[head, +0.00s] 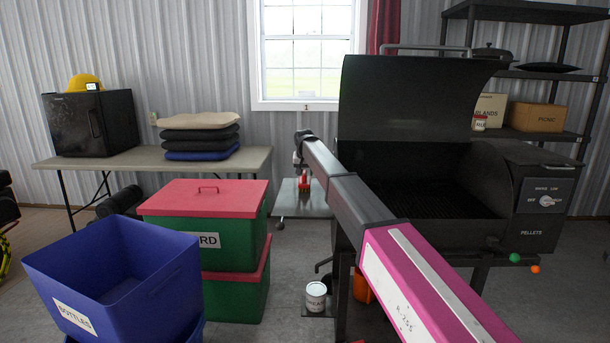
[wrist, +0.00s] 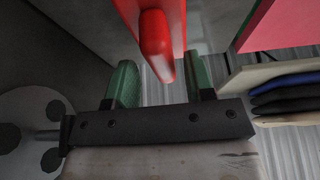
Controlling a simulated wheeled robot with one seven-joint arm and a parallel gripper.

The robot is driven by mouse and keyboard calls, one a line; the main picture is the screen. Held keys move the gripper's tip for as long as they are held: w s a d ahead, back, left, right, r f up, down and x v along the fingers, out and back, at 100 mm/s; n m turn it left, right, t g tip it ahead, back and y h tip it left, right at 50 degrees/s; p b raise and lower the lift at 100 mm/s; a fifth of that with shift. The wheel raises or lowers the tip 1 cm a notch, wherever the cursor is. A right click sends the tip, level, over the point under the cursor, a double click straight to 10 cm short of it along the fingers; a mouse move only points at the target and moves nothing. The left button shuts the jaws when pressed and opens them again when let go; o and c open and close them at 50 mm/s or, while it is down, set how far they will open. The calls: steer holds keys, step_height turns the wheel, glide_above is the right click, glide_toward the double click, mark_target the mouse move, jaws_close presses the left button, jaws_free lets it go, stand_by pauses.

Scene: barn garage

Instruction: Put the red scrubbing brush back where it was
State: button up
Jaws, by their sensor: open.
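The red scrubbing brush (wrist: 156,45) shows in the wrist view as a red, rounded handle coming down from the top edge. My gripper (wrist: 161,75) is open, with its two green fingers apart on either side of the brush's near end. A gap shows beside the handle, and I cannot tell whether either finger touches it. In the head view a small red thing (head: 304,183), likely the brush, shows below the end of my arm, at the grey side shelf (head: 290,205) of the grill. My gripper is too small there to make out clearly.
The open black grill (head: 420,110) stands right of the shelf. Green boxes with a red lid (head: 205,197) and a blue bin (head: 115,275) stand left. Folded cushions (head: 199,137) lie on the table (head: 250,158) behind. A paint can (head: 316,296) stands below.

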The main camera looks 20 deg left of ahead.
steer(key=v, duration=1.1)
stand_by(0.9)
steer(key=shift+s, duration=0.1)
steer(key=shift+c, duration=0.5)
